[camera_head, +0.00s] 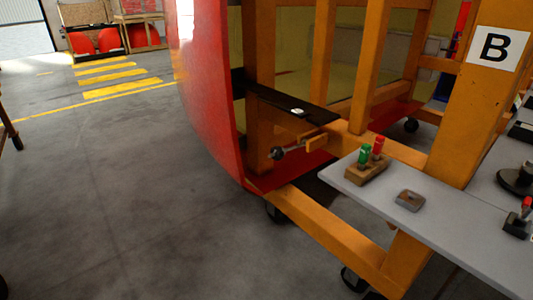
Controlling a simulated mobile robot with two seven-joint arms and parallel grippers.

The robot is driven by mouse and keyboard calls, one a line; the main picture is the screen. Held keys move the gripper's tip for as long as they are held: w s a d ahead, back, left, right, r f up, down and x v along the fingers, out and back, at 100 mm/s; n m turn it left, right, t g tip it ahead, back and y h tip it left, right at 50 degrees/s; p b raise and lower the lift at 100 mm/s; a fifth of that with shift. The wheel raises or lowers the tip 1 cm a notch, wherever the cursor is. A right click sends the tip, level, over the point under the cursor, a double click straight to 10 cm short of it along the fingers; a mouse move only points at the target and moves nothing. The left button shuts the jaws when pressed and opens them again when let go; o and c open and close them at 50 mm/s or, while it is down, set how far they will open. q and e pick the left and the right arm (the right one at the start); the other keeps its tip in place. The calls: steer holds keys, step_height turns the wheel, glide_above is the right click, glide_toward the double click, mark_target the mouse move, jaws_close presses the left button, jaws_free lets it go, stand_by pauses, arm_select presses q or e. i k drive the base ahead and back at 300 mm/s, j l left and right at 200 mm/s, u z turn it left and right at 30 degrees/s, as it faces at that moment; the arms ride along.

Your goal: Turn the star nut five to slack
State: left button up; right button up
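A small dark knob (277,153), which looks like the star nut, sits at the left end of a short metal rod. The rod comes out of an orange block (316,143) on the orange frame, just inside the edge of the red nosecone (210,95). The knob's lobes and any number on it are too small to make out. How tight it is cannot be told. Neither of my grippers shows in this view.
A grey table (430,240) at the right holds a wooden block (367,172) with green and red pegs and a small brown-grey piece (410,200). Orange frame beams (330,235) on casters run low below it. The grey floor (120,200) at the left is open.

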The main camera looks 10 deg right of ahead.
mark_target(279, 152)
steer(key=i+j, duration=0.1)
steer(key=j, duration=0.3)
steer(key=i+j+z, duration=0.15)
steer(key=j, duration=0.25)
steer(key=i+j, duration=0.1)
steer(key=j, duration=0.3)
steer(key=i+j+z, duration=0.15)
steer(key=j, duration=0.25)
steer(key=k, duration=0.05)
